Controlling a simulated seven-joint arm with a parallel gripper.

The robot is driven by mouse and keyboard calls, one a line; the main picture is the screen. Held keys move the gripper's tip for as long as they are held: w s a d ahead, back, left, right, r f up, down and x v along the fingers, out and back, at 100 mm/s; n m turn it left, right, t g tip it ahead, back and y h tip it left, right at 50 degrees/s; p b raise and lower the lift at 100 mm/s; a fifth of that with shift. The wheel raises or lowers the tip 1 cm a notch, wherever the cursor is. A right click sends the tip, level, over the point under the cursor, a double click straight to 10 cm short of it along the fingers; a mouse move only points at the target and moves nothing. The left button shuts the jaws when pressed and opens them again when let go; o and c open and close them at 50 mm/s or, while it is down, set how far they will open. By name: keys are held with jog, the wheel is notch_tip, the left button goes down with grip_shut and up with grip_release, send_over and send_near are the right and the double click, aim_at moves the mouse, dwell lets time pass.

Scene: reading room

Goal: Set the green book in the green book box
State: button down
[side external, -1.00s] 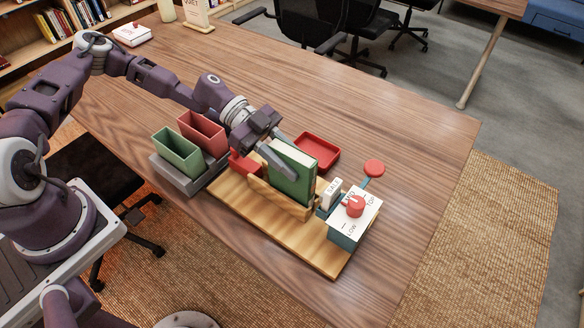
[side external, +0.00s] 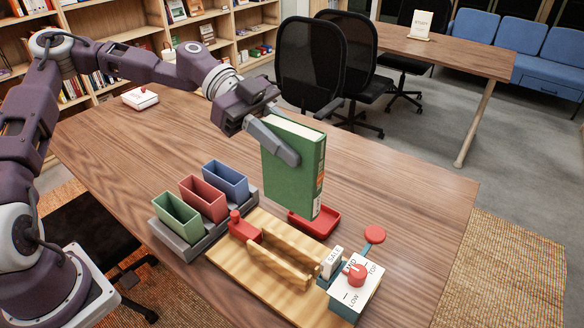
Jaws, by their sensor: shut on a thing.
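The green book (side external: 290,178) is upright in the air above the table. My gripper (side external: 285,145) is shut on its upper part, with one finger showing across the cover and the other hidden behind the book. The green book box (side external: 179,216) is an open-topped box at the near left of a grey holder (side external: 184,248). It looks empty. The book is to the right of the box and higher than it.
A red box (side external: 203,199) and a blue box (side external: 226,180) share the holder. A wooden stand (side external: 283,268), a red tray (side external: 328,224), a red block (side external: 243,229) and a white-topped box with a red knob (side external: 355,285) are nearby. The table's right side is clear.

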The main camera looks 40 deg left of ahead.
jog(key=shift+a+r, duration=0.15)
jog(key=shift+r, duration=0.25)
jog(key=s+a+f+m+g, duration=0.25)
jog(key=a+f, duration=0.45)
jog(key=a, duration=0.6)
jog(key=s+a+r+n+t, duration=0.1)
jog(key=s+a+r, duration=0.25)
jog(key=a, duration=0.45)
jog(key=s+a+r+n+t, duration=0.2)
jog(key=s+a+r, duration=0.15)
jog(key=a, duration=0.45)
notch_tip(320, 180, down, 12)
jog(key=shift+w+d+r, duration=0.2)
jog(key=shift+w+r, duration=0.05)
jog(key=shift+w, duration=0.15)
jog(key=shift+r+m+g, duration=0.1)
jog(key=shift+m+g, duration=0.15)
